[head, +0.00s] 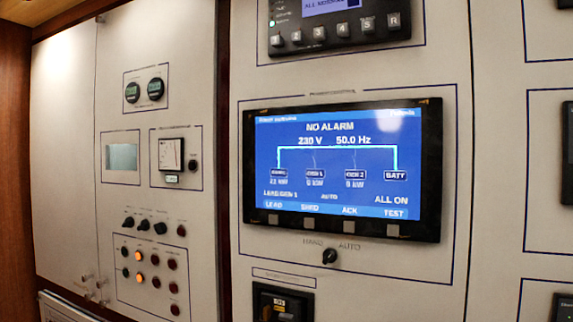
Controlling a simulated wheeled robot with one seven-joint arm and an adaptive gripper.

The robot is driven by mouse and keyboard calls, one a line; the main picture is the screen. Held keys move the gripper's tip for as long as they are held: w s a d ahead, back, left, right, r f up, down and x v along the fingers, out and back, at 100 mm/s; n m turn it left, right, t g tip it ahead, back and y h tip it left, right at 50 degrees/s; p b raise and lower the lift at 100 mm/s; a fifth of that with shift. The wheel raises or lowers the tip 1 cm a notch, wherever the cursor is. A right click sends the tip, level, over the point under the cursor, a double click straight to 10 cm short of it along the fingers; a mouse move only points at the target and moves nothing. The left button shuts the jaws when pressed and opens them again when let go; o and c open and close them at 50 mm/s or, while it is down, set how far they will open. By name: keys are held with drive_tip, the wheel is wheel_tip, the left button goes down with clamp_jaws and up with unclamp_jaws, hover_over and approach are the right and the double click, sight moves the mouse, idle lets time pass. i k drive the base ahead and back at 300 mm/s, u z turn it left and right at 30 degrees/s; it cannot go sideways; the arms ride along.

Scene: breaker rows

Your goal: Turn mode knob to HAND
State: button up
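The mode knob (330,256) is a small black rotary knob on the white panel, just below the blue display. The label HAND (313,243) is printed at its upper left and AUTO (349,246) at its upper right. The knob is too small to tell for sure which label its pointer faces. The display (346,170) reads NO ALARM, 230 V, 50.0 Hz, and has the word AUTO low in its middle. My gripper is not in view, and nothing covers the knob.
A black breaker unit (283,304) sits below the knob. A keypad unit (335,27) is above the display. The left panel has gauges (144,90), small knobs (144,225) and lit buttons (140,254).

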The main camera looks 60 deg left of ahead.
sight(331, 255)
drive_tip(key=u, duration=1.5)
